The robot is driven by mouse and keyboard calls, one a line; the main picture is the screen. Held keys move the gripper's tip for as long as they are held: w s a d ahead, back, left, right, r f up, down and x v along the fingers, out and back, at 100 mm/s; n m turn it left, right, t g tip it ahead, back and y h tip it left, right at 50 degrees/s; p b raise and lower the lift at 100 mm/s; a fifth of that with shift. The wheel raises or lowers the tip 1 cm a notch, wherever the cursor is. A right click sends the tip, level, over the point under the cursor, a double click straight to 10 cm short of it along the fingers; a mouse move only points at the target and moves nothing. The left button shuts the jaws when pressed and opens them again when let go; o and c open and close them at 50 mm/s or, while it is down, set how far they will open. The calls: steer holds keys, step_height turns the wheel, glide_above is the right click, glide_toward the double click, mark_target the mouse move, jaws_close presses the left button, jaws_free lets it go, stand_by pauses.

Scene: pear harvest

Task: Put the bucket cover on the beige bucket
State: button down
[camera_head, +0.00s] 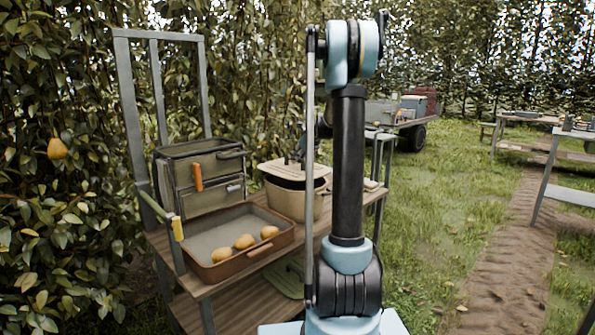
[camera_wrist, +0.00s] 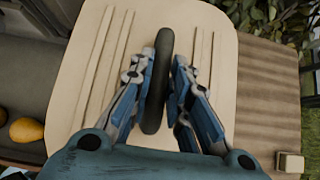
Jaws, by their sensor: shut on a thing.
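The beige bucket (camera_head: 287,206) stands on the wooden cart, partly hidden behind my arm. The pale bucket cover (camera_head: 283,168) is over its mouth, with a dark gap showing between cover and rim at the front; I cannot tell whether they touch. In the wrist view the cover (camera_wrist: 97,60) fills the middle, with grooves and a dark upright handle (camera_wrist: 157,82). My gripper (camera_wrist: 163,75) has its blue fingers on both sides of this handle and is shut on it. In the head view my gripper (camera_head: 298,155) is mostly hidden by my arm.
A brown tray (camera_head: 245,262) with several pears lies left of the bucket. A greenish bag (camera_head: 205,185) with an orange-handled tool stands behind it. A leafy hedge borders the left. Another table (camera_head: 565,193) stands at right; grass lies between.

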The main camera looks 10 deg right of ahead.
mark_target(297, 168)
steer(key=shift+f, duration=2.25)
steer(key=c, duration=1.5)
jaws_free()
steer(key=shift+f, duration=0.1)
